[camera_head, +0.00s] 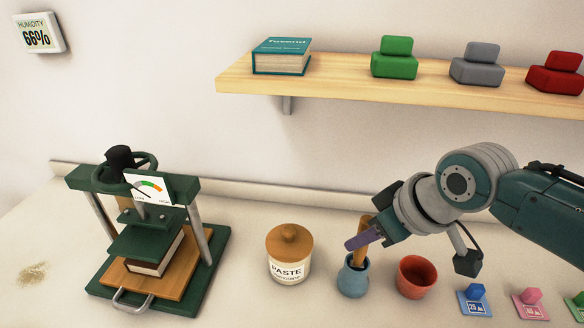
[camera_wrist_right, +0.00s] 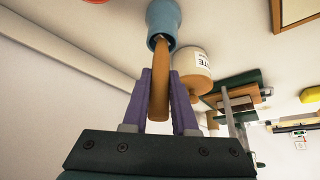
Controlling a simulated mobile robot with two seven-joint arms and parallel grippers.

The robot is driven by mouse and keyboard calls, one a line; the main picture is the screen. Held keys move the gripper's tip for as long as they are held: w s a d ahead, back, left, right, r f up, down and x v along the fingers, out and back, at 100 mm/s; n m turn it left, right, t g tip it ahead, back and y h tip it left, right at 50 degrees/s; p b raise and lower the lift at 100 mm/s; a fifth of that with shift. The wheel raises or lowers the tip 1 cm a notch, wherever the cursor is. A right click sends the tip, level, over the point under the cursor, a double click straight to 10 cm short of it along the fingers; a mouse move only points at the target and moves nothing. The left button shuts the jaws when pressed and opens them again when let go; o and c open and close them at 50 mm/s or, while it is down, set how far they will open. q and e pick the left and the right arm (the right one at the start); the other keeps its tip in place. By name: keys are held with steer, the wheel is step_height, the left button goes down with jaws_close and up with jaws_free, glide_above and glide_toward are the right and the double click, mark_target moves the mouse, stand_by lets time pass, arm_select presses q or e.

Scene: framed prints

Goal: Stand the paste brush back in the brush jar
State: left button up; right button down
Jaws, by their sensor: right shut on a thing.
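The paste brush shows as an orange-brown handle (camera_head: 360,255) held in my right gripper (camera_head: 363,238). In the right wrist view the handle (camera_wrist_right: 158,95) lies between the two purple fingers of the gripper (camera_wrist_right: 160,75), which is shut on it. The brush jar is a small blue-grey pot (camera_head: 352,281) standing upright on the table below the gripper. The jar also shows in the right wrist view (camera_wrist_right: 164,17). The brush's lower end is in the jar's mouth. The bristles are hidden; whether they touch the bottom I cannot tell. My left gripper is not in view.
A paste pot (camera_head: 289,262) with a wooden lid stands left of the jar, and a red cup (camera_head: 416,277) close on its right. A green press (camera_head: 128,250) holding a book stands further left. Coloured cards lie at right. A wooden shelf (camera_head: 350,88) is on the wall above.

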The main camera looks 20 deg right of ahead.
steer(key=c, duration=0.6)
jaws_free()
